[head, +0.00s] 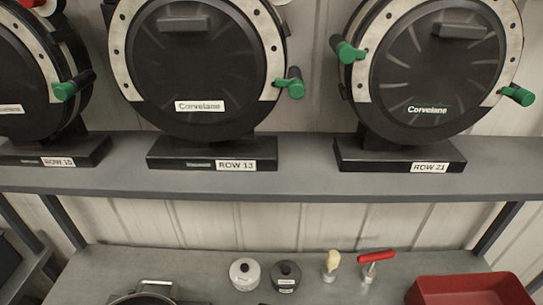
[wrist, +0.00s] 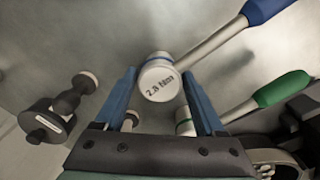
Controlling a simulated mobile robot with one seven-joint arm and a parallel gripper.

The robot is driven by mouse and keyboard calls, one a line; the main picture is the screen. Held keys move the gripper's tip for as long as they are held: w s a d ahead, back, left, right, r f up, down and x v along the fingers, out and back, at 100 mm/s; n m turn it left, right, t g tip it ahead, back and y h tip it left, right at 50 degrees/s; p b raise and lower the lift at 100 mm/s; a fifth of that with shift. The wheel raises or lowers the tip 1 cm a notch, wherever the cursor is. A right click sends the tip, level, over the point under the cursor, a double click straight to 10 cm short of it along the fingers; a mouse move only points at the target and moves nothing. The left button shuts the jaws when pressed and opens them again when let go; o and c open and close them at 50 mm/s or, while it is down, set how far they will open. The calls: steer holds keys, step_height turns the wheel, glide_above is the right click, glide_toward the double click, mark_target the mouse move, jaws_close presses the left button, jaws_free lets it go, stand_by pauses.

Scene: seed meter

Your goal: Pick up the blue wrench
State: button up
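The blue wrench shows in the wrist view, with a white round head (wrist: 158,80) marked "2.0" and a unit, a grey shaft (wrist: 215,42) and a blue handle (wrist: 266,9) at the top right. It lies on a grey surface. My gripper (wrist: 159,75) is open, its two blue fingers pointing toward the wrench head. The head appears between the fingertips; I see no clear contact, and cannot tell its depth. Neither the wrench nor my gripper shows in the head view.
A green-handled wrench (wrist: 282,88) lies close below the blue one, its head partly behind my right finger. A black knobbed tool (wrist: 47,122) lies left. In the head view, the lower shelf (head: 210,265) holds small pots, a red-handled tool (head: 376,256) and a red tray (head: 470,290); seed meters stand above.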

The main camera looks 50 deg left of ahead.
jaws_close()
steer(key=shift+r, duration=0.15)
